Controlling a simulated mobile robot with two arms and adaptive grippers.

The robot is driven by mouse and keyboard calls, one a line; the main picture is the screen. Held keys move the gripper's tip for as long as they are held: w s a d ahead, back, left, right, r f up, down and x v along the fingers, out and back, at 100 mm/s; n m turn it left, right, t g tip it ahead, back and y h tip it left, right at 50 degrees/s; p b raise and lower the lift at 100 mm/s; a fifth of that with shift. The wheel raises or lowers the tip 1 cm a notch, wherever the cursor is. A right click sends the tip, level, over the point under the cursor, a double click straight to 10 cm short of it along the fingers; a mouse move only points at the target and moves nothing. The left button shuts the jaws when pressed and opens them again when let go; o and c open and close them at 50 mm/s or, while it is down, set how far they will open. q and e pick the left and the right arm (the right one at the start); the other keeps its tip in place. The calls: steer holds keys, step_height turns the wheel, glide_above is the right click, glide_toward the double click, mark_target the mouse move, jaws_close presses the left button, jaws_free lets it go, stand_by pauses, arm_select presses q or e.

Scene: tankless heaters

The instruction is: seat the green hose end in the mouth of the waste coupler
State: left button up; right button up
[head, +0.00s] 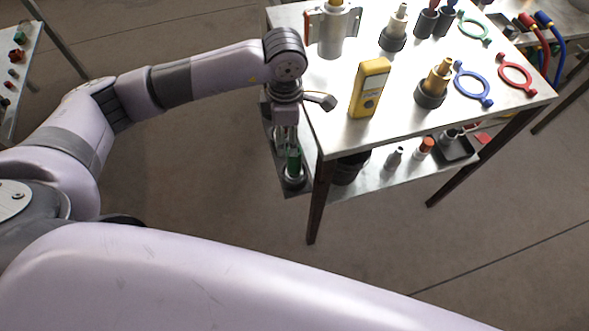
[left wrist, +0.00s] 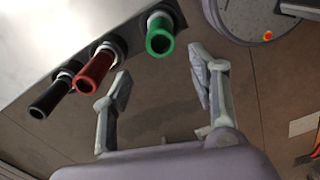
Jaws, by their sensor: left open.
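My left gripper (head: 286,132) points down beside the table's left end in the head view. In the left wrist view its two fingers (left wrist: 161,72) stand wide apart with nothing between them. A green hose end (left wrist: 160,37) shows just beyond the fingertips, apart from them, on the edge of a pale plate. The green piece (head: 293,160) below my gripper in the head view appears to be the same one, partly hidden by the fingers. I cannot make out the waste coupler for certain. My right gripper is out of view.
Red (left wrist: 95,72) and black (left wrist: 52,96) hose ends stand in a row left of the green one. A grey disc (left wrist: 262,14) lies at the upper right. A yellow meter (head: 369,88), brass fittings (head: 436,80) and coloured rings (head: 473,84) crowd the steel table (head: 335,135).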

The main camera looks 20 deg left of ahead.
mark_target(294, 166)
arm_select(q)
step_height(294, 166, down, 4)
steer(key=shift+r+b, duration=0.1)
steer(key=shift+b, duration=0.55)
steer(key=f+b, duration=0.1)
steer(key=f, duration=0.1)
steer(key=d+f+b, duration=0.1)
steer(key=f, duration=0.2)
steer(key=shift+d+f+b, duration=0.1)
steer(key=shift+f+b, duration=0.05)
steer(key=shift+b, duration=0.15)
jaws_close()
